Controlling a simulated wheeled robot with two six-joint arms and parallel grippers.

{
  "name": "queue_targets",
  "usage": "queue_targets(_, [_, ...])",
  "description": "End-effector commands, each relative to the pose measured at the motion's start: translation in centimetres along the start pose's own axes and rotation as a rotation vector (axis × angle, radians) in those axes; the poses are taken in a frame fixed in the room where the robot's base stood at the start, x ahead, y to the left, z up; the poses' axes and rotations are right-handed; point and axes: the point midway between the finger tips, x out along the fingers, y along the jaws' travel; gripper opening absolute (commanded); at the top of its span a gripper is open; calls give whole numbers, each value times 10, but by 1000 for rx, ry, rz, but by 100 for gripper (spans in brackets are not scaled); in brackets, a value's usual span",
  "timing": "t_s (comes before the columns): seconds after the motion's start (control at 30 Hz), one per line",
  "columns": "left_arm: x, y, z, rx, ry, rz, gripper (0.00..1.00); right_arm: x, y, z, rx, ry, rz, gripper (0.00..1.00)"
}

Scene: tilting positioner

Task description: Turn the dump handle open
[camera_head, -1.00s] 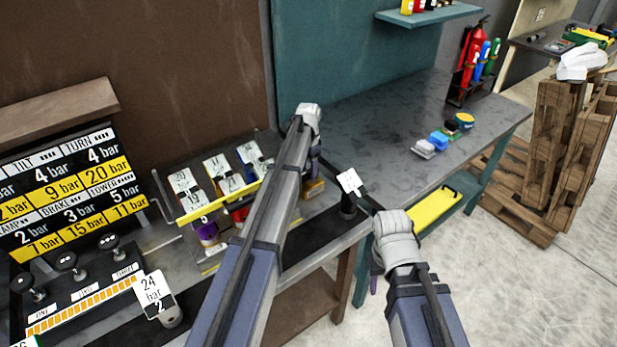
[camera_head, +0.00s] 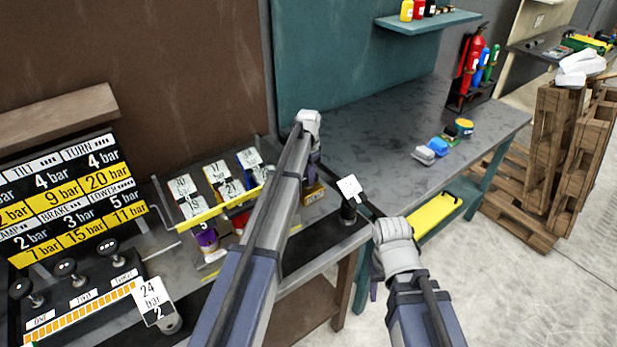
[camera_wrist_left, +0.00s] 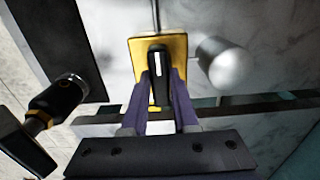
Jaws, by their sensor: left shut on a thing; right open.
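A black handle with a white line (camera_wrist_left: 157,76) stands on a yellow plate (camera_wrist_left: 130,48) in the left wrist view; I take it to be the dump handle. My left gripper (camera_wrist_left: 160,98) has its purple fingers on both sides of this handle and is shut on it. In the head view my left gripper (camera_head: 315,165) reaches down by the orange-yellow part (camera_head: 314,193) at the right end of the card rack, and my arm hides most of the handle. My right gripper (camera_head: 374,290) is open beside the bench front, its fingers mostly hidden behind its wrist.
Number cards (camera_head: 228,178) stand behind a yellow bar (camera_head: 205,213). A black post (camera_head: 348,212) with a white tag stands right of the left gripper. A pressure board (camera_head: 75,200) and several knobs (camera_head: 66,267) are at the left. The grey bench (camera_head: 385,140) is mostly clear.

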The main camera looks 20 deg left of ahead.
Motion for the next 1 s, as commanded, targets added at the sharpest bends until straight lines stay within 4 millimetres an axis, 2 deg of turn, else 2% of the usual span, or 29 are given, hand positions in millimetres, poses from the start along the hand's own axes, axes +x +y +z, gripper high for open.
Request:
queue_targets(0.27, [0, 0, 0, -21, 0, 0, 0, 0, 0, 0, 0, 0, 0, 50])
queue_targets(0.47, [0, 0, 0, -116, 0, 0, 0, 0, 0, 0, 0, 0, 0, 50])
queue_targets(1.0, [0, 0, 0, -610, 0, 0, 0, 0, 0, 0, 0, 0, 0, 50])
